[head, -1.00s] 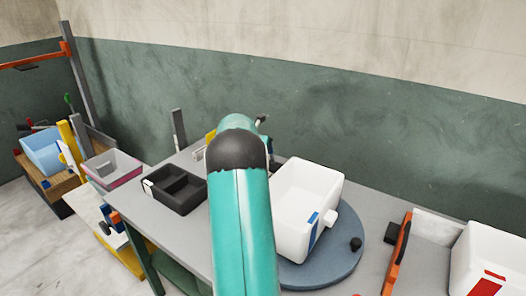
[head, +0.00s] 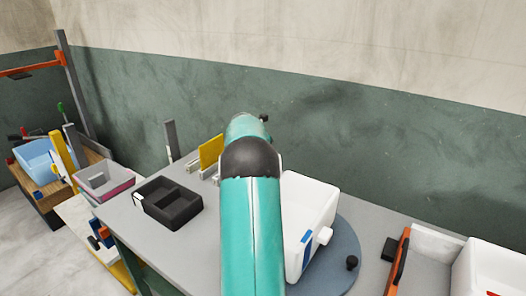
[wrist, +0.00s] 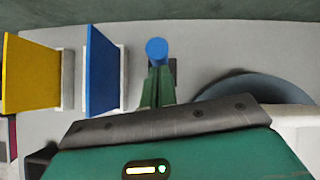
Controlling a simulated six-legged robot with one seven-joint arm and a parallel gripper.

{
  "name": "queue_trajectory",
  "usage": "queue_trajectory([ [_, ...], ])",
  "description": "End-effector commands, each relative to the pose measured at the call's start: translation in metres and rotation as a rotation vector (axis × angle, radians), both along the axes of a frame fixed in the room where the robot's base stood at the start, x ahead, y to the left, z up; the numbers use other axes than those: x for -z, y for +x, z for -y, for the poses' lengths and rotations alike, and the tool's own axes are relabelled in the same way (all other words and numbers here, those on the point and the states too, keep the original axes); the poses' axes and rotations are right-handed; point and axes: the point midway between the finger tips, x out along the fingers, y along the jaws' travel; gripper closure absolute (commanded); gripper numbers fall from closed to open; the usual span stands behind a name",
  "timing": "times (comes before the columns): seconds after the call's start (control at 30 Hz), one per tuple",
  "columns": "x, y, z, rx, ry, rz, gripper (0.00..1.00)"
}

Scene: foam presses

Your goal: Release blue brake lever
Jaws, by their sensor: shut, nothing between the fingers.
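In the wrist view, a blue round knob (wrist: 157,50), which looks like the end of the blue brake lever, stands above the grey bench top. My gripper (wrist: 158,78) is shut and empty, its narrow green fingers pointing at the knob. The fingertips line up just below the knob in the picture; I cannot tell whether they touch it. The lever's lower part is hidden behind the fingers. A dark piece shows right beside them. In the head view my arm hides the gripper and the lever.
A blue panel (wrist: 102,70) and a yellow panel (wrist: 30,72) stand in holders left of my fingers. The round turntable (wrist: 255,86) is to the right, bearing a white bin (head: 325,205). A black divided tray (head: 168,203) sits on the bench; an orange-edged fixture (head: 398,262) is at right.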

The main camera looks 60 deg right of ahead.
Motion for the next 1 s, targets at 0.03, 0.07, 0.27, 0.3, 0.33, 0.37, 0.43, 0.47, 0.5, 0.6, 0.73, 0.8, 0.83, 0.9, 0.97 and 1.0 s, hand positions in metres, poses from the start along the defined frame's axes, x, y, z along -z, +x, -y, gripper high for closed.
queue_trajectory([
  [0.03,-0.010,-0.010,0.013,0.004,-0.034,-0.001,1.00],
  [0.07,-0.009,-0.011,0.013,0.004,-0.034,-0.001,1.00],
  [0.27,-0.009,-0.011,0.013,0.005,-0.033,-0.002,1.00],
  [0.3,-0.009,-0.011,0.013,0.005,-0.033,-0.002,1.00],
  [0.33,-0.009,-0.011,0.013,0.005,-0.033,-0.002,1.00],
  [0.37,-0.009,-0.011,0.014,0.005,-0.033,-0.002,1.00],
  [0.43,-0.010,-0.011,0.013,0.005,-0.033,-0.002,1.00],
  [0.47,-0.011,-0.011,0.012,0.005,-0.033,-0.002,1.00],
  [0.5,-0.013,-0.010,0.011,0.005,-0.033,-0.002,1.00],
  [0.6,-0.023,-0.009,0.004,0.003,-0.033,-0.001,1.00],
  [0.73,-0.045,-0.006,-0.015,0.002,-0.034,0.002,1.00],
  [0.8,-0.055,-0.003,-0.028,0.002,-0.029,0.002,1.00],
  [0.83,-0.060,-0.002,-0.032,0.001,-0.028,0.002,1.00],
  [0.9,-0.069,0.000,-0.043,0.000,-0.022,0.002,1.00],
  [0.97,-0.078,0.002,-0.053,0.000,-0.018,0.002,1.00],
  [1.0,-0.084,0.003,-0.059,0.000,-0.016,0.002,1.00],
])
